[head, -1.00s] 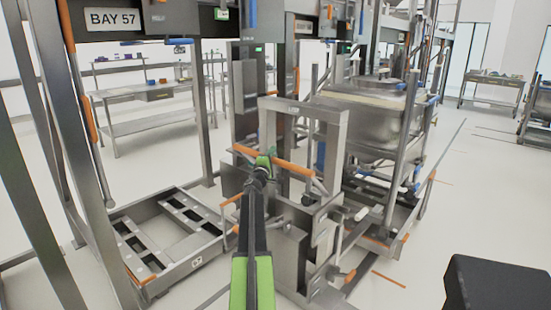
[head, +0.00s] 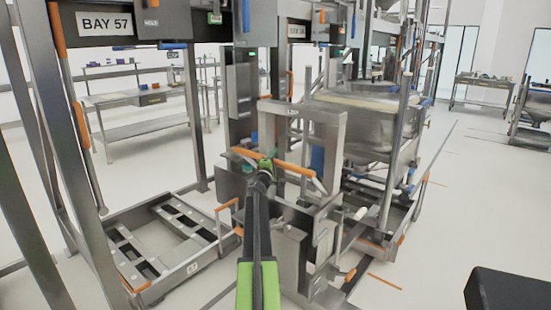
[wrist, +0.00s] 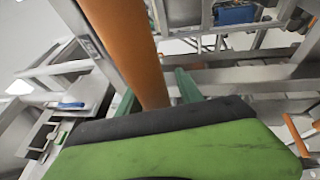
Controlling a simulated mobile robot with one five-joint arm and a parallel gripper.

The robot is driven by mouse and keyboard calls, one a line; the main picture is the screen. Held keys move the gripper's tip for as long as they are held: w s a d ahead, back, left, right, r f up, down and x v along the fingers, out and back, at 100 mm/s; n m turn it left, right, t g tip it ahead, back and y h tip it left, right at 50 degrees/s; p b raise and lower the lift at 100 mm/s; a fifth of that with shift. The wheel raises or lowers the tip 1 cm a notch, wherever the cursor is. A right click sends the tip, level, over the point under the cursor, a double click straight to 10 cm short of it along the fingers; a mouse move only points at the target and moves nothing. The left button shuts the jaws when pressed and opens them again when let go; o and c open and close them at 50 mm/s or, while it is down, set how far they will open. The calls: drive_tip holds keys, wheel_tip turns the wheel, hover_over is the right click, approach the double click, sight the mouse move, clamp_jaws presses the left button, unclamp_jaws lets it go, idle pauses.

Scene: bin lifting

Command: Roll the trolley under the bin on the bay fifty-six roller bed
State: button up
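The trolley (head: 343,130) is a grey upright steel frame with an orange bar handle (head: 292,167), just in front of me. My gripper (head: 265,163) is at the handle; in the wrist view the orange bar (wrist: 128,45) passes between the two green fingers (wrist: 158,92). The fingers appear shut around it, though a narrow gap seems to show on one side. The bin (head: 368,122) is a large grey metal container held up inside the bay frame, right of and behind the trolley. The roller bed under it is largely hidden by posts and the trolley.
A low grey frame with an orange handle (head: 170,250) lies on the floor at left, under the BAY 57 sign (head: 107,23). Tall bay posts (head: 75,150) stand close on the left. Orange floor marks (head: 385,282) lie right of the trolley; the floor further right is mostly open.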

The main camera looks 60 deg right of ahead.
drive_tip(key=shift+o, duration=0.2)
drive_tip(key=shift+w, duration=0.15)
drive_tip(key=shift+a, duration=0.15)
drive_tip(key=b+v, duration=0.3)
drive_tip(key=v, duration=1.4)
